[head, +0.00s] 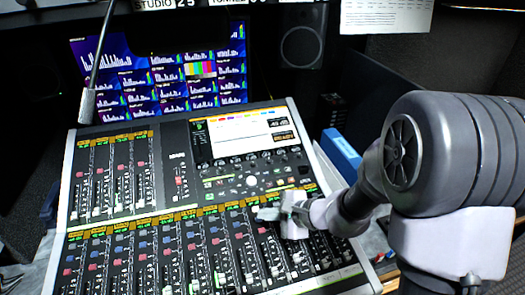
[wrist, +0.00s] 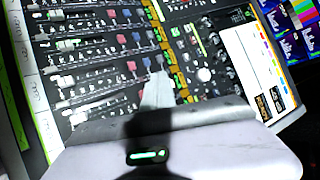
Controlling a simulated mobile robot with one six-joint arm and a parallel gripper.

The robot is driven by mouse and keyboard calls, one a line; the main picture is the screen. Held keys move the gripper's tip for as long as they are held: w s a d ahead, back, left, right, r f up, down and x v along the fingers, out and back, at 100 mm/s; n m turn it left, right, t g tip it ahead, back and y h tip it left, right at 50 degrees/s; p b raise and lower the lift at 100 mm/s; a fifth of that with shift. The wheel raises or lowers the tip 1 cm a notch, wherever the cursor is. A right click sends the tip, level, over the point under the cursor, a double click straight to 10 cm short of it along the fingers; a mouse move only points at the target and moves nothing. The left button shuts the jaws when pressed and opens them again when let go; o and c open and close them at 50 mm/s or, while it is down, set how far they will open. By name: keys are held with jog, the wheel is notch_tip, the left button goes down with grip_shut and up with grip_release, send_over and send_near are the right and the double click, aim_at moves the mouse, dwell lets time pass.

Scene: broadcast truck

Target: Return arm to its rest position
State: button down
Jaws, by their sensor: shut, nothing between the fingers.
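My gripper (head: 268,214) is over the lower right part of the mixing console (head: 182,180), close above its rows of faders and buttons. My arm reaches in from the right side of the head view. The jaws are shut with nothing between them. In the wrist view the gripper (wrist: 157,88) points at the console (wrist: 120,20), near the line between the channel strips and the upper panel. I cannot tell whether the fingertips touch the console surface.
Screens with audio meters (head: 150,75) and a speaker (head: 302,46) stand behind the console. A blue box (head: 341,155) lies right of the console, near my arm. A paper sheet (head: 387,15) hangs at the top right.

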jog(key=s+a+r+n+g, duration=0.1)
jog(key=s+a+r+n, duration=0.1)
jog(key=s+r+n, duration=0.5)
jog(key=s+d+r+n+h, duration=0.1)
jog(key=s+d+r+h, duration=0.2)
jog(key=s, duration=0.4)
jog(key=s+d+r+n+h, duration=0.2)
jog(key=s+d+r+h, duration=0.1)
jog(key=s+d+r, duration=0.3)
jog(key=shift+s+d+t, duration=0.3)
jog(key=shift+s+d, duration=0.7)
jog(key=shift+d, duration=0.1)
jog(key=shift+r, duration=0.1)
